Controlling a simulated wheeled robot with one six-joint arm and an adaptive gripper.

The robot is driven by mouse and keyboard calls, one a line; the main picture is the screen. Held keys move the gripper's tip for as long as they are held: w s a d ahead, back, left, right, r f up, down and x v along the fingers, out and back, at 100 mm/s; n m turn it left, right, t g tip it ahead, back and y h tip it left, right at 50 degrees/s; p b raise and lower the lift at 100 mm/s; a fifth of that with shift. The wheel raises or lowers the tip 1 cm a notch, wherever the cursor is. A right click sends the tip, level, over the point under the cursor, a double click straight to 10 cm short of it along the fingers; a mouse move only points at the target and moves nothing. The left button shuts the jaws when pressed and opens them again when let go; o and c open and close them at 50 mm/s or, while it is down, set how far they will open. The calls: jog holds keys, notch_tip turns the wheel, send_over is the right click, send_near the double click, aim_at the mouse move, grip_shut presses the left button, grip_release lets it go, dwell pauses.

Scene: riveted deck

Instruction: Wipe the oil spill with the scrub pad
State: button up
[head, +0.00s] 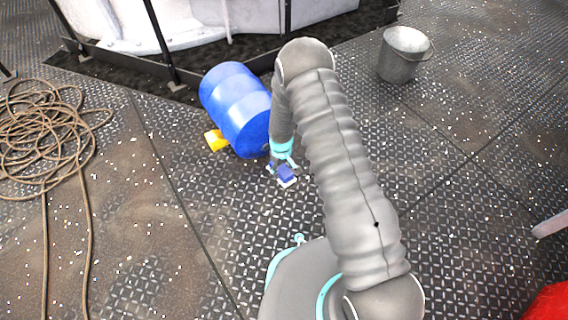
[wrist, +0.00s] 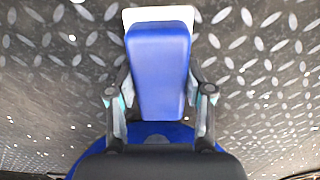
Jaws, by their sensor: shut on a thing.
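The scrub pad (head: 287,173) is a blue block with a white layer under it. My gripper (head: 280,168) is shut on it, just right of the lower end of the blue drum. In the wrist view the pad (wrist: 160,70) sits between the two fingers of my gripper (wrist: 158,96), its white edge showing at the far end. I cannot tell whether the pad touches the deck. I cannot make out an oil spill clearly in either view; my arm hides part of the deck.
A coiled rope (head: 45,135) lies at left. A metal bucket (head: 402,55) stands at upper right. A red thing (head: 550,303) is at lower right. Open deck lies right of my arm.

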jog(key=shift+w+r+p, duration=0.1)
jog(key=shift+r+p, duration=1.35)
jog(key=shift+r, duration=2.35)
